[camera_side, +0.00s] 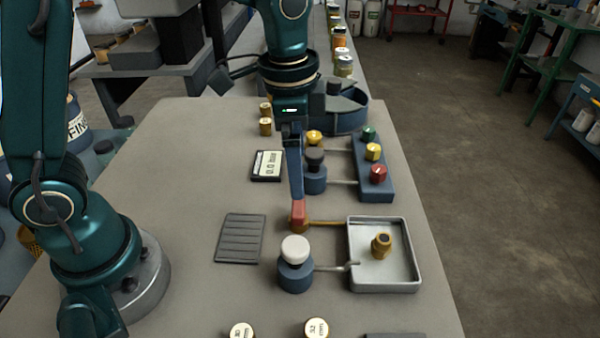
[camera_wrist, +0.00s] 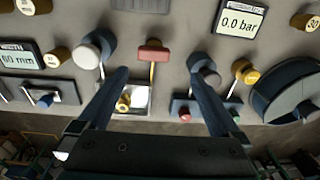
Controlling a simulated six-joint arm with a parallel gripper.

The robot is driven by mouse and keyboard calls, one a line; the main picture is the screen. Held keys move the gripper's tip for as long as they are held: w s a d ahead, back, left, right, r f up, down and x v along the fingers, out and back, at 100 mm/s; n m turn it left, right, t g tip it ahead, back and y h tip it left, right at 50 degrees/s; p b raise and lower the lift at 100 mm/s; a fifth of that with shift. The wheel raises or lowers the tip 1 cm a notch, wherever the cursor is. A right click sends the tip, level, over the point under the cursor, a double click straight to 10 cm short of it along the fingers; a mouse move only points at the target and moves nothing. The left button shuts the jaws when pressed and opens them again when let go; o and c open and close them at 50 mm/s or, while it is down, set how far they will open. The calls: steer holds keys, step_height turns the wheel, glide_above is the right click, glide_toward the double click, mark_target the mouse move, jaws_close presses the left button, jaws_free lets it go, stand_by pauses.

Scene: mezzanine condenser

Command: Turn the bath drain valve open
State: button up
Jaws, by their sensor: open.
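No label naming the bath drain valve is legible. A red block handle (camera_side: 298,212) on a brass rod stands beside a square grey tray (camera_side: 415,285); the handle also shows in the wrist view (camera_wrist: 153,52). A white-knobbed blue valve (camera_side: 295,262) has a pipe to the tray. A dark-knobbed valve (camera_side: 315,172) has a pipe towards the block of coloured knobs. A yellow knob (camera_wrist: 246,71) sits near a round blue vessel (camera_wrist: 285,95). My gripper (camera_wrist: 160,70) is open and empty, pointing down, with the red handle in the gap between its fingers in the wrist view; contact cannot be told.
A brass fitting (camera_side: 381,246) stands in the tray. A blue block (camera_side: 385,192) carries green, yellow and red knobs. A display (camera_wrist: 240,17) reads 0.0 bar. A ribbed dark plate (camera_side: 240,238) lies left of the valves. The bench is clear further left.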

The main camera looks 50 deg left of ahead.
mark_target(298, 204)
steer(key=shift+g, duration=0.4)
steer(key=f, duration=0.6)
steer(key=shift+s+d, duration=0.25)
steer(key=shift+d, duration=0.05)
steer(key=shift+f, duration=0.7)
steer(key=c, duration=1.4)
